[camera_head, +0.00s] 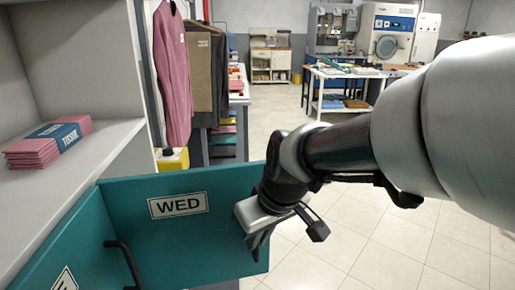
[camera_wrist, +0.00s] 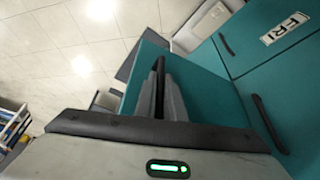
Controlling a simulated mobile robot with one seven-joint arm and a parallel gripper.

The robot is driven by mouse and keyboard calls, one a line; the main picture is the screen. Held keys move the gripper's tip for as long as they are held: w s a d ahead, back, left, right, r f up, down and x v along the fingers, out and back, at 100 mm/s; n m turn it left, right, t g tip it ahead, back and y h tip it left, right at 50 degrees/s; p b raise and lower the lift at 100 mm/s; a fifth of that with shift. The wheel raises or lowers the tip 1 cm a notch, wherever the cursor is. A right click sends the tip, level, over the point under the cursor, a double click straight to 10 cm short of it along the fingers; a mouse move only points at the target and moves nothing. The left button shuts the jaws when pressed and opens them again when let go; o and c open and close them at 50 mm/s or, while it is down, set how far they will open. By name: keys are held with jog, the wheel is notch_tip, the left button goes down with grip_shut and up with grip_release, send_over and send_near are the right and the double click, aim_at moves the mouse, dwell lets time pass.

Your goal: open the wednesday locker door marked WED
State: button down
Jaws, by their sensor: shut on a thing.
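The teal WED door (camera_head: 140,235) stands swung out from the locker front in the head view, with its WED label (camera_head: 178,205) facing me. My gripper (camera_head: 257,238) is at the door's right end, the side away from the locker front. In the wrist view my gripper (camera_wrist: 160,92) is shut on a dark upright bar, which looks like the door's handle (camera_wrist: 159,66), against the teal door panel (camera_wrist: 198,85). The handle is hidden behind my gripper in the head view.
A neighbouring teal door with a black handle (camera_head: 124,262) is at lower left. A FRI label (camera_wrist: 286,28) shows on another door in the wrist view. A shelf (camera_head: 95,150) with pink folded cloth (camera_head: 48,145) is above the lockers. Tiled floor (camera_head: 385,235) is clear on the right.

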dwell(0.3)
jog(key=c, duration=1.8)
grip_release()
jog(key=shift+c, duration=0.2)
jog(key=p+v, duration=0.3)
jog(key=v, duration=1.4)
jog(key=shift+s, duration=0.2)
jog(key=shift+r, duration=0.15)
jog(key=s+d+r+m+t+h+p, duration=0.1)
jog(key=s+d+r+m+p, duration=0.1)
jog(key=d+p, duration=0.3)
jog(key=s+d+r+m+t+h+p, duration=0.1)
jog(key=s+d+r+m+p, duration=0.1)
jog(key=s+d+m+p, duration=0.1)
jog(key=d+m+p, duration=0.1)
jog(key=d+p, duration=0.1)
jog(key=p, duration=0.1)
jog(key=shift+s+d+r+m+p, duration=0.2)
jog(key=shift+s+r+m+p, duration=0.1)
jog(key=shift+r+p, duration=0.05)
